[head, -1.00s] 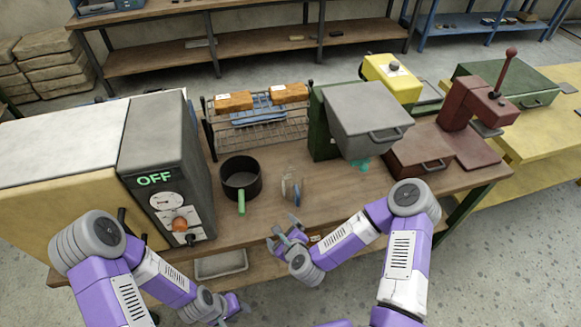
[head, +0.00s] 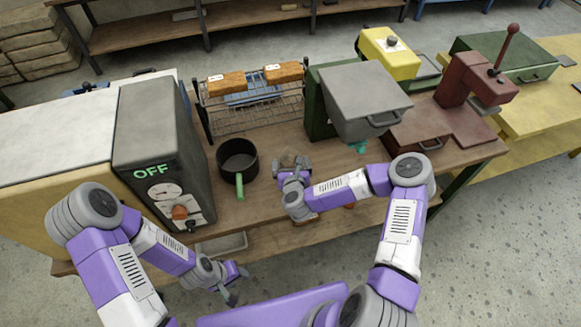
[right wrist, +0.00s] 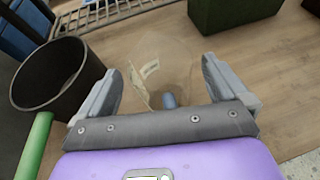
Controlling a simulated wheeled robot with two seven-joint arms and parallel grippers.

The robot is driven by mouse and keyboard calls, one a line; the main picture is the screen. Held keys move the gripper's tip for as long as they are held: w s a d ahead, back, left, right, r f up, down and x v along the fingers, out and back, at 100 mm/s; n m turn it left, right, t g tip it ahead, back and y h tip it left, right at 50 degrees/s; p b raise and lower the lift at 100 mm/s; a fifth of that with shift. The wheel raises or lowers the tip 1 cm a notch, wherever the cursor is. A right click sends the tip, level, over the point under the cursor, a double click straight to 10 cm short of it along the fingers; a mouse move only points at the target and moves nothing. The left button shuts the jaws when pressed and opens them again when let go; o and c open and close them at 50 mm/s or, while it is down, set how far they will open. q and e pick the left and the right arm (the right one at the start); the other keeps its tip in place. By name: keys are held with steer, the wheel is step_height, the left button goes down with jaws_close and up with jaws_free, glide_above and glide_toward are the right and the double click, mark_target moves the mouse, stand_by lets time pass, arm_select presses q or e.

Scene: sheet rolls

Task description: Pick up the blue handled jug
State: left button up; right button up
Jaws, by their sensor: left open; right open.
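The jug (right wrist: 165,60) is clear glass with a pale label and a blue handle (right wrist: 169,100). In the right wrist view it stands on the wooden table, between and beyond the fingertips of my open right gripper, with its handle towards the gripper. In the head view my right gripper (head: 293,166) covers most of the jug, and only a faint part of it (head: 288,157) shows. I cannot tell whether the fingers touch the glass. My left gripper (head: 239,285) is open and empty, low in front of the table.
A dark pot (head: 238,160) with a green handle stands just left of the jug. A wire rack (head: 255,118) with orange packets (head: 227,83) is behind. A grey-and-green machine (head: 365,105) stands right, and a grey box marked OFF (head: 155,130) left.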

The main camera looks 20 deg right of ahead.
steer(key=shift+w+f, duration=0.1)
steer(key=shift+w, duration=0.1)
steer(key=c, duration=1.4)
